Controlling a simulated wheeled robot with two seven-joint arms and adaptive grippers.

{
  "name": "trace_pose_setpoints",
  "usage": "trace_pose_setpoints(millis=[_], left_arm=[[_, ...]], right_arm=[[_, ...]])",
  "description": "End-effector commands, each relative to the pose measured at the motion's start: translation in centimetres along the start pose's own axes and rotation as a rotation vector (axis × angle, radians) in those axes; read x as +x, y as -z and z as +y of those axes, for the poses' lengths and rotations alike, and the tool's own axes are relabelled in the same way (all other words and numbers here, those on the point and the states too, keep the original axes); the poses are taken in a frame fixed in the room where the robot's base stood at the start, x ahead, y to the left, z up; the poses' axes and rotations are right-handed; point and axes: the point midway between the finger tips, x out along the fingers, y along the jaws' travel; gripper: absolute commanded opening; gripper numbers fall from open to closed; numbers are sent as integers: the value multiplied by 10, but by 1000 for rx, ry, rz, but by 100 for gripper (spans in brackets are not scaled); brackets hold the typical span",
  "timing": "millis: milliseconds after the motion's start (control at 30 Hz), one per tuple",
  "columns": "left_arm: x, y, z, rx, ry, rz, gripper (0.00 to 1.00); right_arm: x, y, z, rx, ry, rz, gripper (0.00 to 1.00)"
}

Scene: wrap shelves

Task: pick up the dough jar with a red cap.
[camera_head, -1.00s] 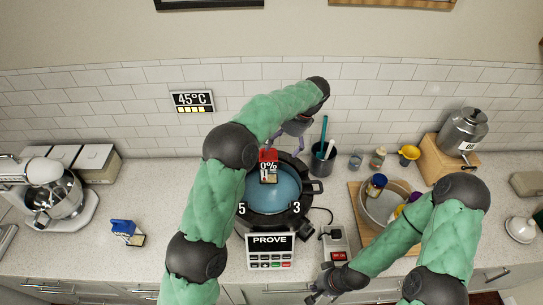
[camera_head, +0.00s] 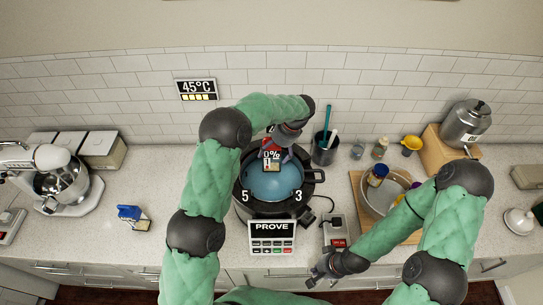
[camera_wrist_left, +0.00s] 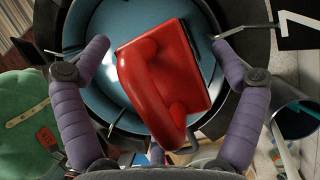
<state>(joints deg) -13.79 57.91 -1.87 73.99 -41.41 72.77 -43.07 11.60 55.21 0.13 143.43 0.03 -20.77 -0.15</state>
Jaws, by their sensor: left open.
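My left gripper (camera_head: 283,146) is over the pot's back side. In the left wrist view its two purple fingers (camera_wrist_left: 160,48) are spread on either side of the red cap, with gaps. My right gripper (camera_head: 318,275) is empty near the counter's front edge; its jaws are too small to judge.
A dark utensil cup (camera_head: 323,152) stands right of the pot. The PROVE panel (camera_head: 271,238) and a socket box (camera_head: 336,232) are in front. A bowl on a board (camera_head: 357,190) is at right.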

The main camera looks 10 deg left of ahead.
Motion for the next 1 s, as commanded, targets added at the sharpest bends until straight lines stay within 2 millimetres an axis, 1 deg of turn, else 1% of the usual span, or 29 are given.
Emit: trace_pose_setpoints(millis=[100, 267, 300, 367, 400, 467, 500, 533, 567, 867, 967, 1000], left_arm=[[4, 0, 0, 0, 1, 2, 95], [5, 1, 0, 0, 1, 2, 95], [5, 1, 0, 0, 1, 1, 92], [5, 1, 0, 0, 1, 1, 75], [5, 0, 0, 0, 1, 1, 64], [5, 0, 0, 0, 1, 1, 47], [5, 0, 0, 0, 1, 1, 35], [5, 0, 0, 0, 1, 1, 27], [5, 1, 0, 0, 1, 1, 24], [3, 0, 0, 0, 1, 1, 24], [-6, -4, -1, -1, 3, 2, 24], [-11, -6, -1, -2, 5, 3, 24]], right_arm=[[-1, 0, 0, 0, 0, 0, 0], [-1, 0, 0, 0, 0, 0, 0], [-1, 0, 0, 0, 0, 0, 0], [-1, 0, 0, 0, 0, 0, 0], [-1, 0, 0, 0, 0, 0, 0], [-1, 0, 0, 0, 0, 0, 0], [-1, 0, 0, 0, 0, 0, 0], [-1, 0, 0, 0, 0, 0, 0], [-1, 0, 0, 0, 0, 0, 0], [0, 0, 0, 0, 0, 0, 0], [2, 0, 1, 0, 0, 0, 0], [4, 0, 1, 0, 0, 0, 0]])
